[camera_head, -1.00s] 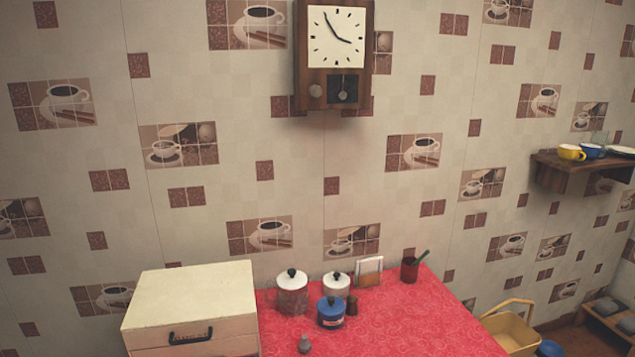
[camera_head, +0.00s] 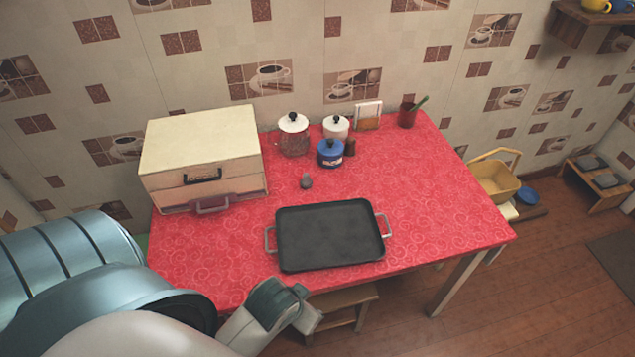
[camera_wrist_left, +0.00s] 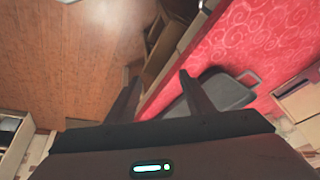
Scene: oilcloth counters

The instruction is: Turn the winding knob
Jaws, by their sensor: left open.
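The wall clock with its knob is out of both views now, above the head view's top edge. My left gripper (camera_head: 302,309) is at the front edge of the red table (camera_head: 440,200), left of centre in the head view. In the left wrist view its fingers (camera_wrist_left: 160,92) are spread apart with nothing between them. It is apart from the tray and far below the wall area. My right gripper is not in view.
A dark tray (camera_head: 330,235) lies near the table front. A cream bread box (camera_head: 200,145) stands at the left. A stool (camera_head: 345,299) is below.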

